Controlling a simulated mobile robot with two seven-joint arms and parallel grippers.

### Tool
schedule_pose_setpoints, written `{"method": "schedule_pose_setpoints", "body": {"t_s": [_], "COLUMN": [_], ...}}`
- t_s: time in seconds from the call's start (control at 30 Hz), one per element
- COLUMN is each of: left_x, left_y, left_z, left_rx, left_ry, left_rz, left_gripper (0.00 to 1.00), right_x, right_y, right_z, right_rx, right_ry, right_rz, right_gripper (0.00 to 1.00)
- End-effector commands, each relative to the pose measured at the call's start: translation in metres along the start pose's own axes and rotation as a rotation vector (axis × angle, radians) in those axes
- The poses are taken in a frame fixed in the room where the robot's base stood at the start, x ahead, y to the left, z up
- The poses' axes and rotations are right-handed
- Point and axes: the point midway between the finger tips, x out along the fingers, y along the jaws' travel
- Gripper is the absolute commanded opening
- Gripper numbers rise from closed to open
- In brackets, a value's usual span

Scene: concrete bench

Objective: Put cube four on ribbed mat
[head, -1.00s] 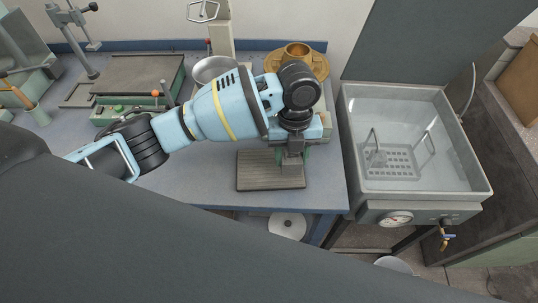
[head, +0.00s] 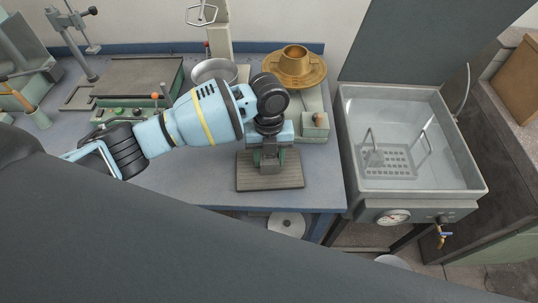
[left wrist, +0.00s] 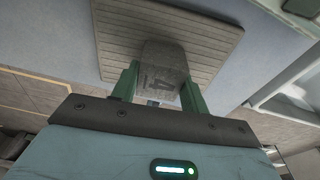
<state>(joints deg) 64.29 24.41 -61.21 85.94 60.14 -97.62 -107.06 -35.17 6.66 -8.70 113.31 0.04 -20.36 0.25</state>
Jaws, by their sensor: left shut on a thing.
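The ribbed mat (head: 248,179) is a grey-brown grooved square near the front edge of the bench. It also shows in the left wrist view (left wrist: 210,45). My left gripper (head: 268,161) is over the mat's middle, pointing down. Its green fingers are shut on cube four (left wrist: 163,68), a grey concrete-like cube with a dark 4 on the face toward the wrist camera. The cube is in front of the mat in the wrist view; whether its base touches the mat I cannot tell. In the head view the gripper mostly hides the cube. My right gripper is not in view.
A brass flanged piece (head: 294,66) and a small box with a knob (head: 315,126) stand behind and right of the gripper. A metal bowl (head: 213,72) and flat-topped apparatus (head: 137,77) stand further left. A water bath (head: 405,135) is right of the bench.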

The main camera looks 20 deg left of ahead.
Motion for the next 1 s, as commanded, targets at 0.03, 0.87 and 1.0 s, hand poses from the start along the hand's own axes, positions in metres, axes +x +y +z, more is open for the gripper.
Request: {"method": "schedule_pose_setpoints", "body": {"t_s": [0.03, 0.87, 1.0], "left_x": [-0.002, -0.006, -0.027], "left_y": [-0.001, -0.001, -0.001], "left_z": [0.0, 0.001, 0.001], "left_rx": [0.0, 0.0, 0.0], "left_ry": [-0.002, -0.003, -0.005], "left_rz": [-0.002, -0.002, -0.003], "left_gripper": [0.14, 0.66, 0.66], "right_x": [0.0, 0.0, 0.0], "right_y": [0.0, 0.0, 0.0], "right_z": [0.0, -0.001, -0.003], "right_rx": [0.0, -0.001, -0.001], "right_ry": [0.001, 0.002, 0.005], "right_rz": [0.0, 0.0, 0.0], "right_gripper": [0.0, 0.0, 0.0]}}
